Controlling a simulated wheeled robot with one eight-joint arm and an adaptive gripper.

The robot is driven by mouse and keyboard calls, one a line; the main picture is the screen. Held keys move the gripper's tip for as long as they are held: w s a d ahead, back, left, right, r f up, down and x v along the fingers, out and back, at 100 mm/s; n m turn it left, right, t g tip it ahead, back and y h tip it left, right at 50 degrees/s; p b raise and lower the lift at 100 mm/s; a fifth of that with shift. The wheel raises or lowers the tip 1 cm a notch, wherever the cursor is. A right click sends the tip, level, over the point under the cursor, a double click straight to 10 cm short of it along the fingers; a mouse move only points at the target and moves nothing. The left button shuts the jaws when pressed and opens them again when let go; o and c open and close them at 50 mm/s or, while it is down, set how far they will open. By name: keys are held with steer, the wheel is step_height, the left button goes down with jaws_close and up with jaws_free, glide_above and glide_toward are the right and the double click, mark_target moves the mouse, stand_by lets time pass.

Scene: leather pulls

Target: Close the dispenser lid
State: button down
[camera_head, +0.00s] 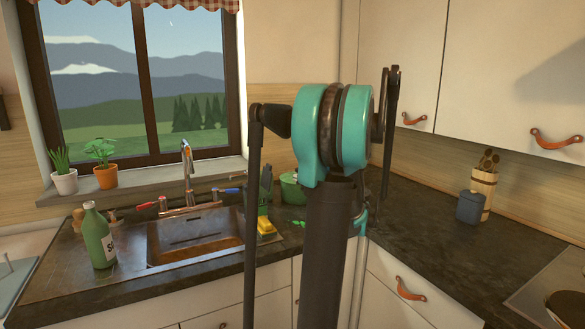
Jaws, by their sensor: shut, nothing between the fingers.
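No dispenser with an open lid can be made out for sure. A green bottle (98,238) with a white label starting with "S" stands upright on the counter left of the sink; its small top is too small to read as open or shut. A small blue-grey container (470,207) stands on the right counter, and its lid state is unclear. My arm's teal and black joint and dark links fill the middle of the view and hide part of the counter corner. I cannot make out my gripper or its fingers.
A dark counter (420,215) runs round the corner, with free room on its right part. A sink (195,238) with a faucet (187,170), a yellow sponge (264,224), a green pot (291,188) and a utensil holder (483,190) are there. Upper cabinets (500,70) hang at right.

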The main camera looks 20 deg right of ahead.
mark_target(267, 177)
steer(key=a+r+x, duration=0.1)
steer(key=x, duration=0.9)
steer(key=shift+a+r+m+t+h, duration=0.3)
steer(key=shift+a+r, duration=0.1)
steer(key=shift+a, duration=0.05)
